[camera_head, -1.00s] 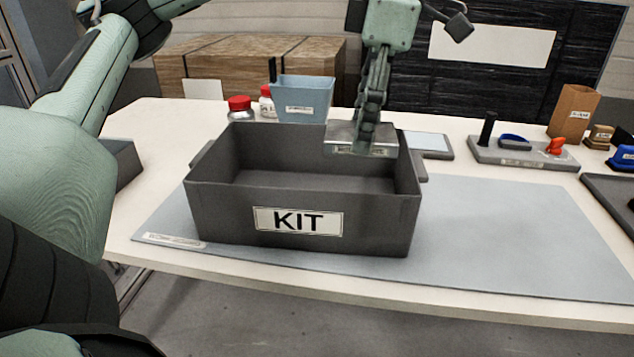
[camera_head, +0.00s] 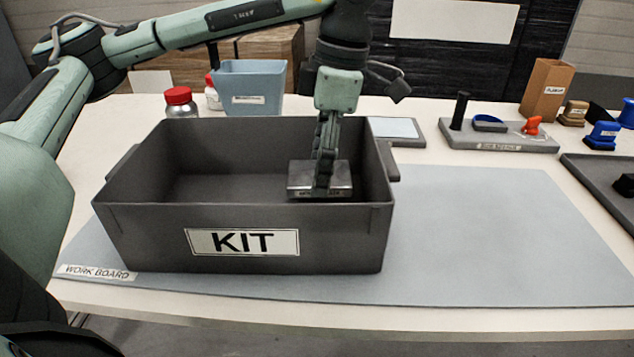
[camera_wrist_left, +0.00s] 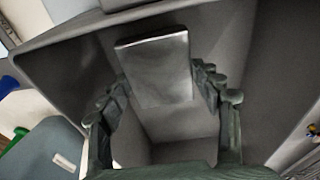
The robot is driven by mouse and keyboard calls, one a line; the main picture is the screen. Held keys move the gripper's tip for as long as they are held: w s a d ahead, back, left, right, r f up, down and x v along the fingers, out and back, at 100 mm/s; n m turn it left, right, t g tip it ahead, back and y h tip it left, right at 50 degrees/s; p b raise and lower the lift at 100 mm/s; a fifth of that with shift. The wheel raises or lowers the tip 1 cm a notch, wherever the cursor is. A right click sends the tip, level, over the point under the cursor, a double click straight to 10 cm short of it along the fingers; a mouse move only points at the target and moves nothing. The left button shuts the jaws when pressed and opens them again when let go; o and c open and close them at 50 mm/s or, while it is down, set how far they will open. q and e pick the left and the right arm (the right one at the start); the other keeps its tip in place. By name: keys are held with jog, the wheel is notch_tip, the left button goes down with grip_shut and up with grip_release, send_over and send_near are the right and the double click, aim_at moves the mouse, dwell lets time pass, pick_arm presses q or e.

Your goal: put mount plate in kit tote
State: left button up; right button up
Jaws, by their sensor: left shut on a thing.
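The mount plate (camera_head: 305,180) is a flat grey metal block with a small label on its front edge. My left gripper (camera_head: 325,178) is shut on it and holds it inside the right part of the kit tote, below the rim. The plate also shows between the fingers in the left wrist view (camera_wrist_left: 158,68). The kit tote (camera_head: 130,232) is a dark grey open box with a white KIT label on its front wall. Whether the plate touches the tote floor cannot be told. My right gripper is not in view.
The tote stands on the grey work board (camera_head: 500,230). Behind it are a blue bin (camera_head: 250,85) and a red-capped jar (camera_head: 180,100). A tool holder (camera_head: 500,135) and a brown box (camera_head: 547,90) stand at the back right. The board right of the tote is clear.

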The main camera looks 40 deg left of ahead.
pick_arm(q)
notch_tip(320, 180, down, 3)
jog(key=shift+f, duration=0.25)
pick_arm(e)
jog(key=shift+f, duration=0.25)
pick_arm(q)
jog(key=shift+f, duration=0.1)
jog(key=o, duration=1.7)
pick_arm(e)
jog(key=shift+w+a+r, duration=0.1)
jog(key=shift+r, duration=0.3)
